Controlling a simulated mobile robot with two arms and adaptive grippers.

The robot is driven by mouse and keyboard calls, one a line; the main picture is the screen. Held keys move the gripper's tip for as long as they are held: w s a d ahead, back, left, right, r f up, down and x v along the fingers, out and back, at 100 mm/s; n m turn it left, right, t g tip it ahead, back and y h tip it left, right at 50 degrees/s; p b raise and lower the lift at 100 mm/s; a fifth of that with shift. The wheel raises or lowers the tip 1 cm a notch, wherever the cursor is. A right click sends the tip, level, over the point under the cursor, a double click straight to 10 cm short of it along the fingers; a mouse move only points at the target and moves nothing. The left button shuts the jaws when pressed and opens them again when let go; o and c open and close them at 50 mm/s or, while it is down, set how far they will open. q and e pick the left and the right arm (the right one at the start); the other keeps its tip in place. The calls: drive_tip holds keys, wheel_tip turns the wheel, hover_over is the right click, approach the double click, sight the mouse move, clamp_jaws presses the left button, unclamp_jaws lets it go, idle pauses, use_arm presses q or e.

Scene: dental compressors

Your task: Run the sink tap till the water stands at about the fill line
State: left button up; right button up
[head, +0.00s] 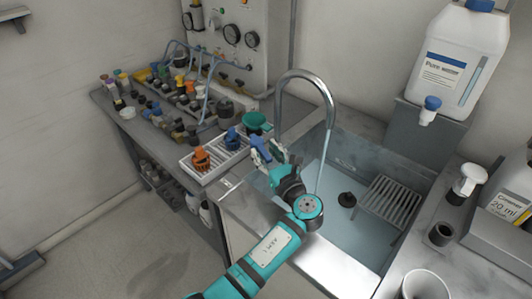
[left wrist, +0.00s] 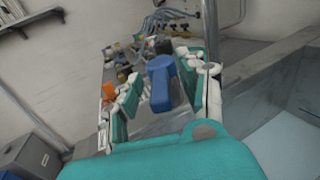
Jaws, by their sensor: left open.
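The curved metal tap (head: 305,76) rises behind the sink (head: 338,262). A thin stream of water (head: 322,165) falls from its spout into pale blue water (head: 335,222) in the basin. I cannot make out a fill line clearly. A blue tap lever (head: 261,146) stands at the sink's left rim. My left gripper (head: 267,155) is open at the lever. In the left wrist view the blue lever (left wrist: 160,82) shows between the two spread fingers; I cannot tell whether either touches it. My right gripper is not in view.
A black knobbed stopper (head: 347,199) and a grey rack (head: 391,201) are in the sink. A white tray (head: 213,158) with orange and blue fittings stands left of it. A large "Pure water" canister (head: 458,58) stands at the back right. A bottle (head: 465,182) stands on the right counter.

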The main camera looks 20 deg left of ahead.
sight(266, 153)
use_arm(q)
wheel_tip(266, 153, up, 10)
idle(0.5)
idle(7.0)
